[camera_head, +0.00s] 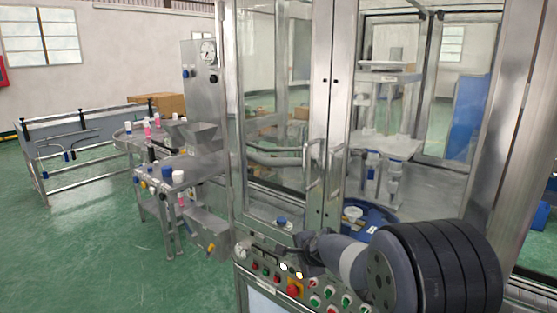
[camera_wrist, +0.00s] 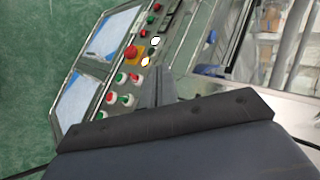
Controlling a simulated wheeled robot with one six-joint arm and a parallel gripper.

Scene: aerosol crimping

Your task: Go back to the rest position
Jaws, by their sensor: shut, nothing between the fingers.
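My gripper (camera_wrist: 157,76) shows in the wrist view as two grey fingers side by side, shut with nothing between them. It points over the machine's control panel (camera_wrist: 128,82), which has red, green and yellow-backed buttons. I cannot tell whether the fingers touch the panel. In the head view my arm reaches in from the lower right, and its dark end lies just above the same panel (camera_head: 268,276). The fingertips are hard to make out there.
The crimping machine's glass doors (camera_head: 280,110) with metal handles stand close behind my arm. A blue round part (camera_head: 372,218) sits inside the machine. A conveyor table (camera_head: 62,138) and side table with bottles stand at the left. Green floor (camera_head: 95,240) is clear at the lower left.

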